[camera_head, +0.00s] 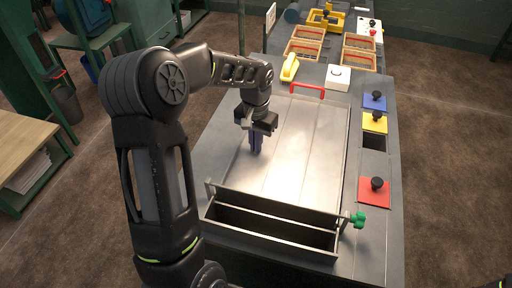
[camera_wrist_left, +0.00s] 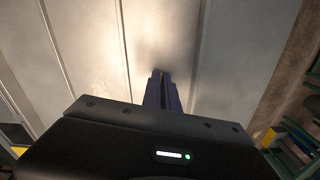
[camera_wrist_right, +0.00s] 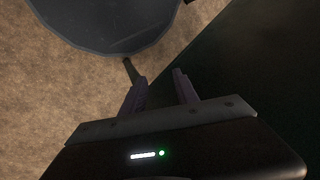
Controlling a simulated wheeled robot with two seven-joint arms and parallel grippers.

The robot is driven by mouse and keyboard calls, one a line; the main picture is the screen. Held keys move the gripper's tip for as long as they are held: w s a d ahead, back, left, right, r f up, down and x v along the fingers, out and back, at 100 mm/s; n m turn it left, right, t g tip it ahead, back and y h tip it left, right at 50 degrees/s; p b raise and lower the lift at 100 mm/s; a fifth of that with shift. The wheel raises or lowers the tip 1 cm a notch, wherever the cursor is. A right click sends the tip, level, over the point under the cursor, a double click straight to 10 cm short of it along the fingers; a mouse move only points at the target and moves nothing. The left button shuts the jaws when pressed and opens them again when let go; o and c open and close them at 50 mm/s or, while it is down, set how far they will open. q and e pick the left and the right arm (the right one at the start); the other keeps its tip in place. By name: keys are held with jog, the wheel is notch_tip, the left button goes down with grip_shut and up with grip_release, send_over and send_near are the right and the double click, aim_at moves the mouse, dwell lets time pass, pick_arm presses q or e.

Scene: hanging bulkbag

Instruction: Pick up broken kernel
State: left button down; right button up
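My left gripper (camera_head: 255,143) points down over the left part of the metal tray (camera_head: 305,140), its purple fingertips close to the tray's surface. In the left wrist view its fingers (camera_wrist_left: 163,90) are together. I cannot make out a broken kernel on the tray or between the fingers; anything small at the tips is hidden. My right gripper (camera_wrist_right: 160,85) is open and empty, away from the tray, above the brown floor.
A trough (camera_head: 270,222) lies along the tray's near edge, with a green knob (camera_head: 357,219) at its right. Blue (camera_head: 374,102), yellow (camera_head: 374,123) and red (camera_head: 374,192) lids with black knobs line the right side. Wooden bins (camera_head: 304,49) stand behind. Most of the tray is bare.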

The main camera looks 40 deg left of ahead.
pick_arm(q)
notch_tip(320, 180, up, 10)
jog(key=b, duration=0.1)
dwell(0.4)
dwell(0.5)
